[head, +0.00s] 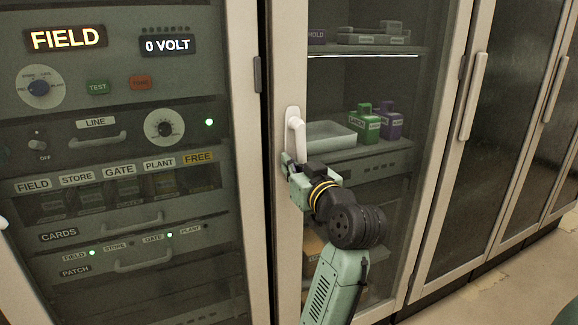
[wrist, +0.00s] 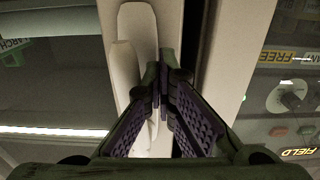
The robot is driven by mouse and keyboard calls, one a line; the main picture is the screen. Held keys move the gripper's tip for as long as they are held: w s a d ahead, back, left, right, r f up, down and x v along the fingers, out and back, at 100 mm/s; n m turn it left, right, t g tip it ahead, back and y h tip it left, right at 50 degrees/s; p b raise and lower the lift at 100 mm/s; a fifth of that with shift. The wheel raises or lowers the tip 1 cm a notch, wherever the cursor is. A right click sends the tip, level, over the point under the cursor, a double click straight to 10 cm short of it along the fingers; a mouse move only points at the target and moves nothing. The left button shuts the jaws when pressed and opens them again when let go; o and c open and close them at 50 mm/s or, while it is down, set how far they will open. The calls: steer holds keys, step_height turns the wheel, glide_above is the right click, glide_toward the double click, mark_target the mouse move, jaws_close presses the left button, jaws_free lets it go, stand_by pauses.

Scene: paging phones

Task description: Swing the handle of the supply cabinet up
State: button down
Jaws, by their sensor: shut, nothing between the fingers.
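The supply cabinet has a glass door in a pale frame (head: 287,60) in the head view. Its white handle (head: 295,130) sits on the left frame post, with the lever hanging down beside its back plate. My gripper (head: 287,163) is at the lower end of the lever. In the wrist view, which is turned upside down, the handle (wrist: 124,65) stands just left of my fingertips (wrist: 162,85). The fingertips are together with nothing between them, close beside the lever. I cannot tell whether they touch it. The lever is partly hidden behind the left finger.
A rack of panels (head: 120,130) with a lit FIELD sign stands to the left. More glass doors (head: 500,130) with handles stand to the right. Floor (head: 490,290) shows at lower right.

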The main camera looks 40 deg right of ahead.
steer(key=shift+s+d+r, duration=0.15)
steer(key=shift+s+d, duration=0.05)
steer(key=shift+d, duration=0.6)
steer(key=shift+s+d+r+p, duration=0.15)
steer(key=shift+d+p, duration=0.1)
steer(key=shift+d, duration=0.2)
steer(key=shift+s+d+r+p, duration=0.1)
steer(key=shift+d+p, duration=0.1)
steer(key=shift+d, duration=0.2)
steer(key=shift+a, duration=0.1)
steer(key=shift+a+f+b, duration=0.65)
steer(key=shift+a+f, duration=0.15)
steer(key=shift+a, duration=0.15)
glide_toward(304, 160)
steer(key=shift+w+a+f, duration=0.2)
steer(key=shift+w+f, duration=0.25)
steer(key=shift+w, duration=0.15)
steer(key=shift+w+a+f, duration=0.25)
steer(key=shift+w+f, duration=0.25)
steer(key=shift+w, duration=0.1)
